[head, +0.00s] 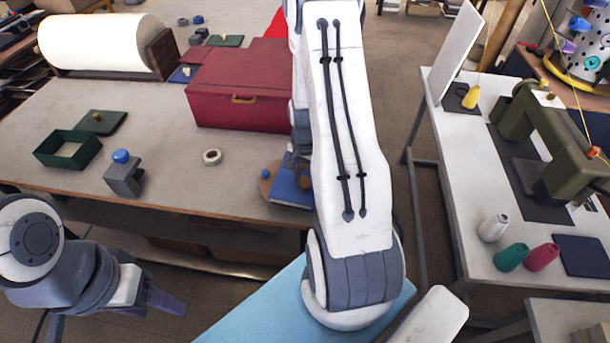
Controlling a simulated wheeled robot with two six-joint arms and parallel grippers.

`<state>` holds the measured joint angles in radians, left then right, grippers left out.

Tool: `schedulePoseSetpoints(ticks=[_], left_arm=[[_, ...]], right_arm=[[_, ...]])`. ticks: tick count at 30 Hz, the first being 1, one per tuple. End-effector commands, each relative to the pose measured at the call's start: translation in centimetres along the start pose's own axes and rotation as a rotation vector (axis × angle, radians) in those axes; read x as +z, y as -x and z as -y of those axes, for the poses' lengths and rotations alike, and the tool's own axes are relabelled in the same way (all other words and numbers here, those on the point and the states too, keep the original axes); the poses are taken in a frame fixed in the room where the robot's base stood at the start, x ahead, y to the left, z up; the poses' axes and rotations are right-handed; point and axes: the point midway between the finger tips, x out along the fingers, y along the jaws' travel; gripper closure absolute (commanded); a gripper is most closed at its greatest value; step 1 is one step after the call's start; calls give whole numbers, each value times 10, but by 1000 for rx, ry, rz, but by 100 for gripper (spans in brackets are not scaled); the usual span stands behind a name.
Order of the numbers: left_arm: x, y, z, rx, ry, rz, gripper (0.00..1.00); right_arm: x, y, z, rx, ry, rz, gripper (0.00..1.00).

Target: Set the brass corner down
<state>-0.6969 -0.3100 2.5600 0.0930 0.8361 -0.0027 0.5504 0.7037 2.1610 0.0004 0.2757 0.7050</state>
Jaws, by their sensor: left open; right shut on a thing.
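My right gripper (292,168) shows only in part, as dark grey pieces left of my white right arm link, low over a blue velvet-looking cover (290,190) near the table's front edge. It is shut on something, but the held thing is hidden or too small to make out. I cannot make out the brass corner, nor tell whether it touches the cover. My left gripper (112,312) is at the lower left, in front of the table and away from the cover. It is open, with nothing seen in it.
A dark red box (240,85) with a brass-coloured clasp stands behind the cover. A cream ring (212,157), a grey block with a blue knob (123,178) and an open green box (68,150) are to the left. A second table (470,200) stands right, across a gap.

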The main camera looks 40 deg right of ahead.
Motion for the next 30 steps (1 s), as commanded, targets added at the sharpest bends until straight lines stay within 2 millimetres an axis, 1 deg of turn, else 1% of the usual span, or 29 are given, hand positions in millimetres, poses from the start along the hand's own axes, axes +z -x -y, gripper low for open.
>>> schedulePoseSetpoints(ticks=[6,7,8,9,17,20,22,26,30], left_arm=[[0,-4,0,0,1,0,42],[0,-3,0,0,1,0,42],[0,-3,0,0,1,0,42],[0,-3,0,0,1,0,42],[0,-2,0,0,1,0,42],[0,1,0,0,0,0,42],[0,-2,0,0,0,0,42],[0,-9,1,0,1,0,42],[1,-17,1,0,3,0,42]], right_arm=[[0,-5,0,0,0,0,100],[0,-4,0,0,0,0,40],[0,-3,0,0,0,0,29],[0,-3,0,0,0,0,22],[0,-3,0,0,0,0,22],[0,2,0,0,0,0,22],[-1,5,0,-1,0,-1,22],[-1,23,1,-4,0,-5,22],[-1,51,1,-5,0,-6,22]])
